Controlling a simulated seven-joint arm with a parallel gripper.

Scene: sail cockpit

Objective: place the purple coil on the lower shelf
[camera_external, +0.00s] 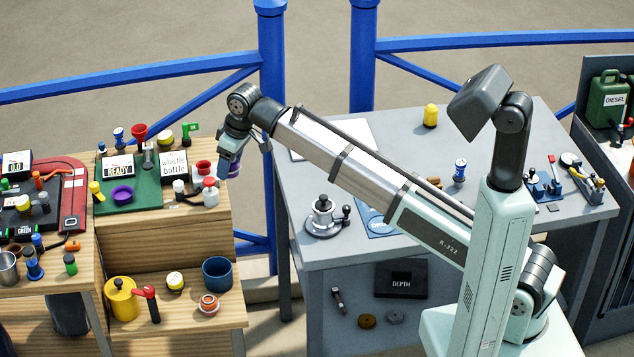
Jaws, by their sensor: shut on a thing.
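My gripper (229,166) points down over the right edge of the wooden stand's upper level. It is shut on a purple thing, which looks like the purple coil (237,165), held in the air; the fingers hide part of it. The lower shelf (185,330) is the wooden step below, at the front of the stand. A purple ring-shaped piece (123,195) also lies on the green mat (145,201) on the upper level, well left of my gripper.
A white-red bottle (210,192) stands close below my gripper.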

